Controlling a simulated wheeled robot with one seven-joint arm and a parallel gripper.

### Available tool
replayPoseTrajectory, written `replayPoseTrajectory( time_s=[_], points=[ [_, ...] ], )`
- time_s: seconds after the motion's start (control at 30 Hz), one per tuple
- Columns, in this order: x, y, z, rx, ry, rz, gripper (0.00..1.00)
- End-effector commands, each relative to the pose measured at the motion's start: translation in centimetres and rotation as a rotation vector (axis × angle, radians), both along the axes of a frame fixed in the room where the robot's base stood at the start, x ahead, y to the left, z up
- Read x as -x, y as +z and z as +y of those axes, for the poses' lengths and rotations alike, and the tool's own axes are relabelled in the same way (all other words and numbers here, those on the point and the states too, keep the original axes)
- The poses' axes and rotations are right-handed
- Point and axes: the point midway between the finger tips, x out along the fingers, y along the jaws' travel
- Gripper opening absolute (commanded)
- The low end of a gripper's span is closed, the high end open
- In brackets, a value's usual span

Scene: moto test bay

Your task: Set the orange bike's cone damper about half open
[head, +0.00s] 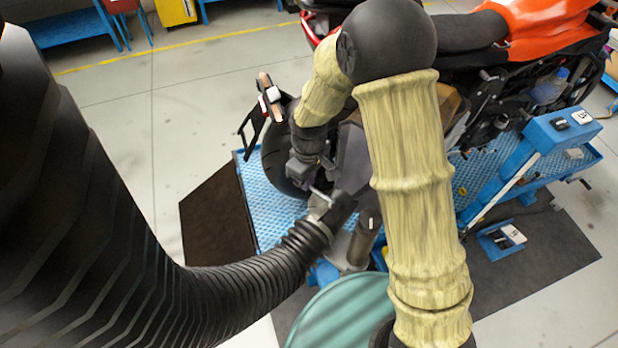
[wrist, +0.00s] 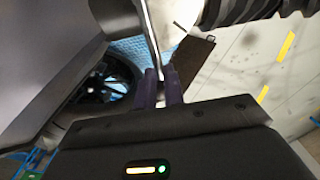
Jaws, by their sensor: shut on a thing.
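The orange bike (head: 545,25) stands on a blue lift platform at the upper right of the head view. Behind its rear wheel, a ribbed black hose (head: 265,268) ends in a dark nozzle with a light metal part (head: 320,206), which seems to be the cone damper. My gripper (head: 318,188) reaches down beside it, partly hidden by my arm. In the wrist view, the purple fingers of my gripper (wrist: 164,82) are shut on a thin metal rod (wrist: 148,35), apparently the damper lever. The damper's opening is hidden, so its setting cannot be told.
The blue lift platform (head: 252,205) lies under the bike, with a dark mat (head: 213,215) left of it. A teal round top (head: 345,312) is at the bottom centre. A blue stand (head: 545,135) is at right.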

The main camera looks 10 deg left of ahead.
Motion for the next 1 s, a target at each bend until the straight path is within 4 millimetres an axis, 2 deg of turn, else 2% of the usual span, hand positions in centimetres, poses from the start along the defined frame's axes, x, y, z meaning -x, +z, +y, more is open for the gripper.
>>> replayPoseTrajectory(
  time_s=[0.27, 1.0],
  points=[
    [0.9, 0.0, 0.5, -0.002, 0.129, -0.001, 0.0],
    [5.2, 0.1, 1.1, -0.001, 0.683, -0.002, 0.0]
  ],
)
